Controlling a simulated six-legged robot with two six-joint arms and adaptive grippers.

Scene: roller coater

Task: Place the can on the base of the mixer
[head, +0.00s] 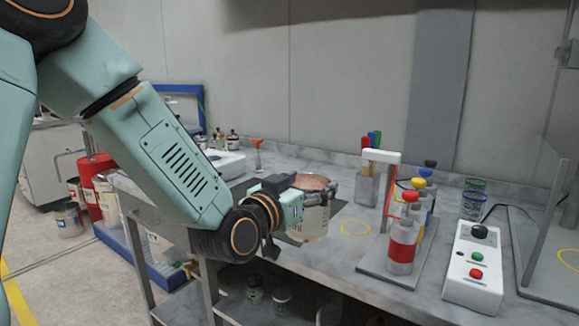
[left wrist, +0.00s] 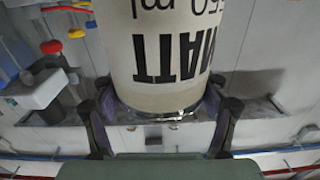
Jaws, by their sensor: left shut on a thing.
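A white can (head: 314,222) with a copper-coloured top is held upright, or nearly so, by my left gripper (head: 318,192), above the marble-topped bench. In the left wrist view the can (left wrist: 168,50) fills the top centre, with the upside-down word "MATT" on its label. The dark fingers of my left gripper (left wrist: 160,120) are on both sides of it. A white-armed stand (head: 382,157) on a grey base plate (head: 374,263) is to the right of the can; I cannot tell whether this is the mixer. My right gripper is not in view.
Colour-capped bottles (head: 402,245) stand on the grey plate. A white control box (head: 475,272) with buttons and a clear panel (head: 545,215) are to the right.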

